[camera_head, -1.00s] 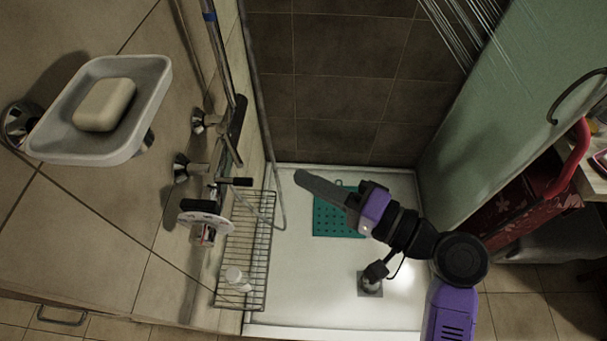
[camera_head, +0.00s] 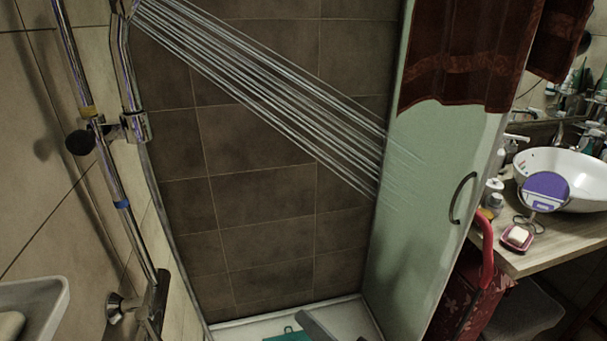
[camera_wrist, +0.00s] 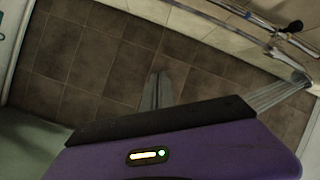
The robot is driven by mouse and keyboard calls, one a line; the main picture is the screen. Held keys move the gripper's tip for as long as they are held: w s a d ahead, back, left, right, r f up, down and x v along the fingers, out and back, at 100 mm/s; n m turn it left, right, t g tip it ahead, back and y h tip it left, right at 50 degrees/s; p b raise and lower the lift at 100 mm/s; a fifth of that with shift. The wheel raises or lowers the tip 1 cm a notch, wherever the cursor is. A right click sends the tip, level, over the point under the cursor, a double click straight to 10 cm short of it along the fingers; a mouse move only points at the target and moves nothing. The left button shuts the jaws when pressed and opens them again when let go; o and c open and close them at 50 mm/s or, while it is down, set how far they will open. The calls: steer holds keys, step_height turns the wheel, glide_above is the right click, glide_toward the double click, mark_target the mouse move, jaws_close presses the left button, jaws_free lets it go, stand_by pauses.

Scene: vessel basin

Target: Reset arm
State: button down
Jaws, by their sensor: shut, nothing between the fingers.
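My gripper (camera_wrist: 158,88) shows in the wrist view as two grey fingers pressed together, with nothing between them. Its purple housing fills the lower part of that view. In the head view only the grey fingers of my gripper (camera_head: 318,327) show at the bottom edge, over the white shower tray (camera_head: 260,330). The rest of my arm is out of the picture there.
Water streams (camera_head: 270,100) run from the shower head at upper left to the green glass door (camera_head: 420,200). A chrome shower rail (camera_head: 110,170) and a soap dish (camera_head: 45,295) are on the left. A counter with a white basin (camera_head: 565,170) is on the right.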

steer(key=s+d+f+t+h, duration=0.35)
steer(key=s+d+h, duration=0.45)
steer(key=s+d, duration=0.45)
steer(key=s+d+n+g+h, duration=0.1)
steer(key=s+d, duration=0.2)
steer(key=s, duration=0.6)
steer(key=s+d+n+g+h, duration=0.1)
steer(key=s+d+n, duration=0.1)
steer(key=s, duration=0.8)
steer(key=shift+d+n+h, duration=0.3)
steer(key=shift+d+h, duration=0.1)
steer(key=shift+d, duration=0.3)
steer(key=shift+s, duration=0.1)
